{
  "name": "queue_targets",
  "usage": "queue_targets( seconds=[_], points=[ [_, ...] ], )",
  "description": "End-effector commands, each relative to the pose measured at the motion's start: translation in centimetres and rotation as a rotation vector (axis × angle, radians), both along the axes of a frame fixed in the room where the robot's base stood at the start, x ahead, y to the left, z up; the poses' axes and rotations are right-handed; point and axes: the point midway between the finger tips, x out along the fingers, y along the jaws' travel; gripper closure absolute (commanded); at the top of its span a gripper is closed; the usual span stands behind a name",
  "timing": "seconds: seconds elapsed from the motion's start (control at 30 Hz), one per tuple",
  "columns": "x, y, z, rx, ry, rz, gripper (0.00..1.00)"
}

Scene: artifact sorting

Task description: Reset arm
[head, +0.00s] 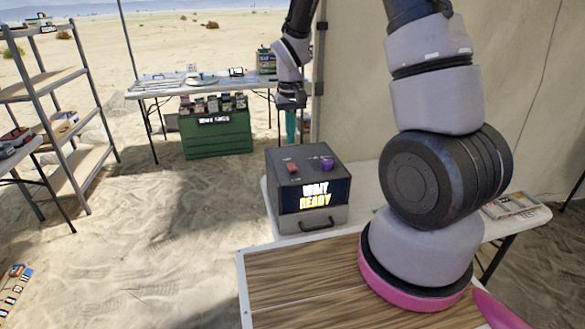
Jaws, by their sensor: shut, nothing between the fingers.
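My arm rises from a pink-ringed base at the lower right and leaves the top of the head view. Its far end comes back down near the top middle. My gripper (291,104) hangs there, pointing down, above and behind a grey box (308,185). It is small in the picture and looks shut, with nothing seen in it. The fingertips are apart from the box.
The box shows "WAIT READY" and has a red switch (293,168) and a purple knob (327,164) on top. It stands on a white table (365,180). Behind are a cluttered table (165,87) and a green crate (215,140). Metal shelves (75,75) stand left. Sand between is open.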

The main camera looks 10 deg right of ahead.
Motion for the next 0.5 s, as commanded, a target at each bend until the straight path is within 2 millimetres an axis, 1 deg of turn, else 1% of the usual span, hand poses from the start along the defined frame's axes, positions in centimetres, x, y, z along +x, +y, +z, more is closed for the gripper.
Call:
queue_targets(
  seconds=[0.23, 0.3, 0.37, 0.47, 0.5],
  points=[
    [0.0, 0.0, 0.1, 0.0, -0.001, 0.0, 1.0],
    [0.0, -0.1, 0.6, 0.003, -0.008, -0.005, 1.0],
    [-0.2, -0.3, 1.6, 0.01, -0.021, -0.015, 1.0],
    [-0.8, -0.9, 4.8, 0.031, -0.064, -0.045, 1.0],
    [-1.2, -1.2, 6.4, 0.041, -0.085, -0.06, 1.0]
  ],
)
